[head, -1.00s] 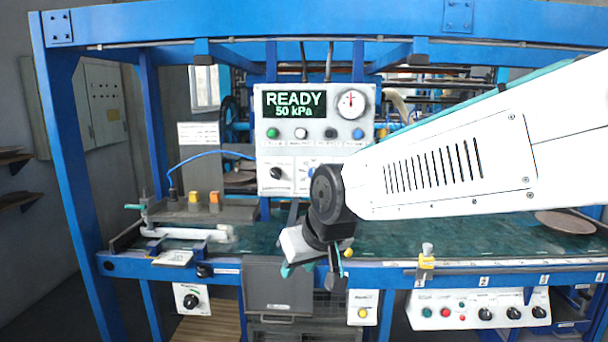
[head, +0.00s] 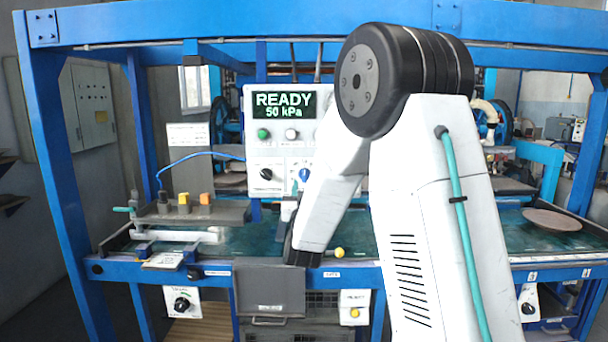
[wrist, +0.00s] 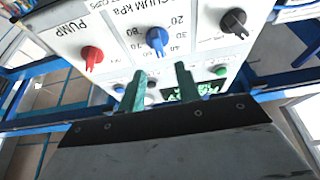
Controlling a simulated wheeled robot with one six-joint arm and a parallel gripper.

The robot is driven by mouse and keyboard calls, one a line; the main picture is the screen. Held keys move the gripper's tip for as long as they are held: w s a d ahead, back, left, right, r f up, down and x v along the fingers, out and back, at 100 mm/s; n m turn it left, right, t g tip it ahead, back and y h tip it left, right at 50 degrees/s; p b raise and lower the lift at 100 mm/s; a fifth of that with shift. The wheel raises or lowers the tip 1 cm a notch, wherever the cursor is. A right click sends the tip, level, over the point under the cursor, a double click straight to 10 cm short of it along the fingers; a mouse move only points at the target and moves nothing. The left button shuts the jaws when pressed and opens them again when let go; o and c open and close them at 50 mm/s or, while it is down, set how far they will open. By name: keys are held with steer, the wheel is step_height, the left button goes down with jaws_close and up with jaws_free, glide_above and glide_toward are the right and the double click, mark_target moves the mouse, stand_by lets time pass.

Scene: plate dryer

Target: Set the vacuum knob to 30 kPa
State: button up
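The blue vacuum knob (wrist: 157,40) is on the white control panel, upside down in the wrist view beside printed scale numbers. Its exact setting is too small to read. It also shows in the head view (head: 304,175), just left of my arm. The panel's display (head: 283,105) reads READY and 50 kPa. My gripper (wrist: 160,70) has two teal fingers, apart and empty. They point at the panel, with their tips just below the blue knob in the wrist view; contact cannot be told. In the head view my arm mostly hides the gripper.
A red pump knob (wrist: 91,56) and a black knob (wrist: 234,22) flank the blue knob. A blue frame (head: 60,180) surrounds the bench. My arm hides the panel's right side and gauge.

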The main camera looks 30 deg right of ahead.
mark_target(304, 172)
steer(key=x, duration=0.7)
steer(key=shift+f, duration=0.1)
jaws_close()
